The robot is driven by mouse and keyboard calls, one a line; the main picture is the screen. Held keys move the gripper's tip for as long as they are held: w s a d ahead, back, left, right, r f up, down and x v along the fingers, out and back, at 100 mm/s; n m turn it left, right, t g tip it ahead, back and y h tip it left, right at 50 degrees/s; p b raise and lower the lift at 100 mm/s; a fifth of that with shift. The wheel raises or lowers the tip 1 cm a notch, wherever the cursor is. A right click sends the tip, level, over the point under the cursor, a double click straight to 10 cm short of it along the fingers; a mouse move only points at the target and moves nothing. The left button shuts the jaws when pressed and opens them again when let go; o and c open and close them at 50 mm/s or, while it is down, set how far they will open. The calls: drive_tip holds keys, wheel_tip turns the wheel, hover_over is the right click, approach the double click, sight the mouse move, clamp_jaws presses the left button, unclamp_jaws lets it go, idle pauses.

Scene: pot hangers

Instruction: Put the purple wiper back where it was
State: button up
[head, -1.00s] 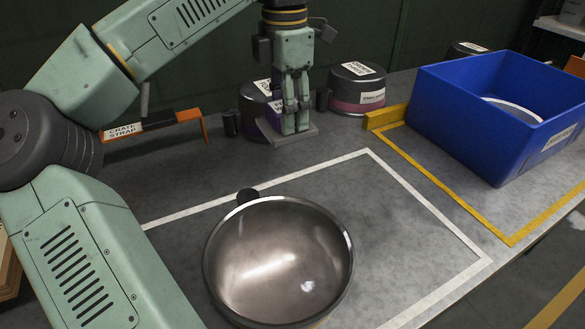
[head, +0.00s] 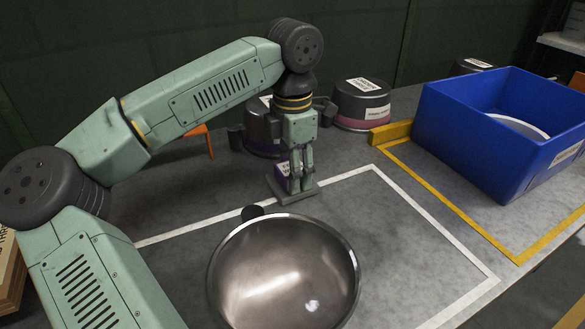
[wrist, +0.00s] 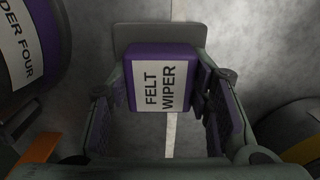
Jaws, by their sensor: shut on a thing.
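The purple wiper (wrist: 160,82) has a white label reading "FELT WIPER" and a grey flat base. It sits between the fingers of my gripper (wrist: 165,115) in the wrist view. In the head view my gripper (head: 301,170) is shut on the purple wiper (head: 282,172), just behind the steel bowl and by the white outline's back line. The wiper's base is close to the table top; I cannot tell whether it touches.
A large steel bowl (head: 284,275) stands in front, inside the white outline (head: 430,215). Dark pots, one with a pink band (head: 362,104), stand behind. A blue crate (head: 480,135) with a pale round thing in it is at right. Grey table is clear between bowl and crate.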

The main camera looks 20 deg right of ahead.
drive_tip(key=shift+f, duration=0.2)
drive_tip(key=o, duration=1.3)
drive_tip(key=shift+o, duration=0.2)
wheel_tip(320, 180, up, 12)
drive_tip(key=shift+r, duration=0.25)
